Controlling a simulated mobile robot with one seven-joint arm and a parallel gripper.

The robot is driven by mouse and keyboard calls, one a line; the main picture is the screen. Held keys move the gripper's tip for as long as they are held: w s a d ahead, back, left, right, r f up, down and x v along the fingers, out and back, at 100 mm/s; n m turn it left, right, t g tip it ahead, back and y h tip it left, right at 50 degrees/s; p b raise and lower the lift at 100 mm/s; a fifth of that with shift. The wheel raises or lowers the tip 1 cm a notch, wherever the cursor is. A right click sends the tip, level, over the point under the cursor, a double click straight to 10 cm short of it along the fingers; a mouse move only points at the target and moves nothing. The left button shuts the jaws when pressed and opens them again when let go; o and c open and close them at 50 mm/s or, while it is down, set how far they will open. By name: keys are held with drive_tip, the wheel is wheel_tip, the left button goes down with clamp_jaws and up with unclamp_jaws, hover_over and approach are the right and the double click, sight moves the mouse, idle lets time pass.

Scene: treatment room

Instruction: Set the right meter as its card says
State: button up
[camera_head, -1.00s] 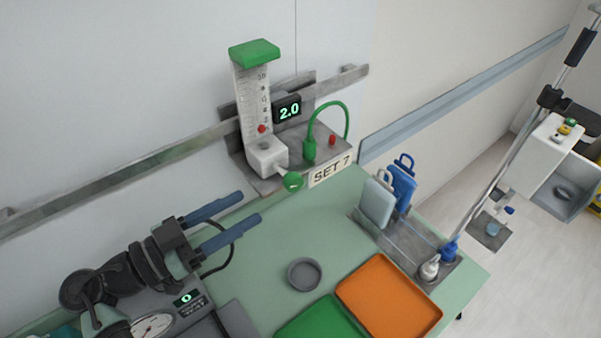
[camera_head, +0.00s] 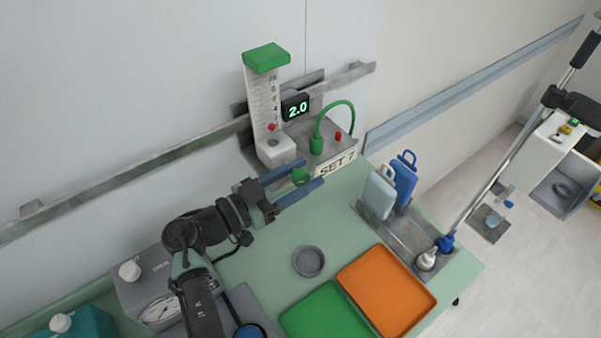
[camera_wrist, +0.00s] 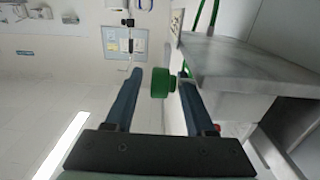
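The meter (camera_head: 264,97) with a green cap and scaled tube is mounted on the wall rail. Its display (camera_head: 296,107) reads 2.0, and its red ball sits low in the tube. A card (camera_head: 337,164) on the bracket front reads "SET 7". The green knob (camera_head: 300,175) sticks out at the meter's base. My gripper (camera_head: 312,172) is open with its blue fingers on either side of the knob. In the wrist view the knob (camera_wrist: 161,83) lies between the fingers, nearer the right one, with a clear gap at the left.
A green hose (camera_head: 333,113) and a red button (camera_head: 338,136) are on the bracket beside the meter. A gauge unit (camera_head: 143,283) is at left.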

clamp_jaws()
drive_tip(key=f+b, duration=0.1)
drive_tip(key=b, duration=0.2)
drive_tip(key=shift+d+h, duration=0.1)
drive_tip(key=shift+h, duration=0.2)
drive_tip(key=b, duration=0.3)
drive_tip(key=shift+t, duration=0.4)
drive_tip(key=h+b, duration=0.1)
drive_tip(key=b, duration=0.2)
drive_tip(key=shift+t+b, duration=0.3)
drive_tip(key=shift+b, duration=0.1)
drive_tip(key=shift+r+h+b, duration=0.25)
drive_tip(key=shift+h+b, duration=0.25)
drive_tip(key=shift+b, duration=0.45)
drive_tip(key=shift+r, duration=0.1)
drive_tip(key=shift+o, duration=0.3)
unclamp_jaws()
drive_tip(key=shift+s, duration=0.15)
drive_tip(key=shift+r, duration=0.15)
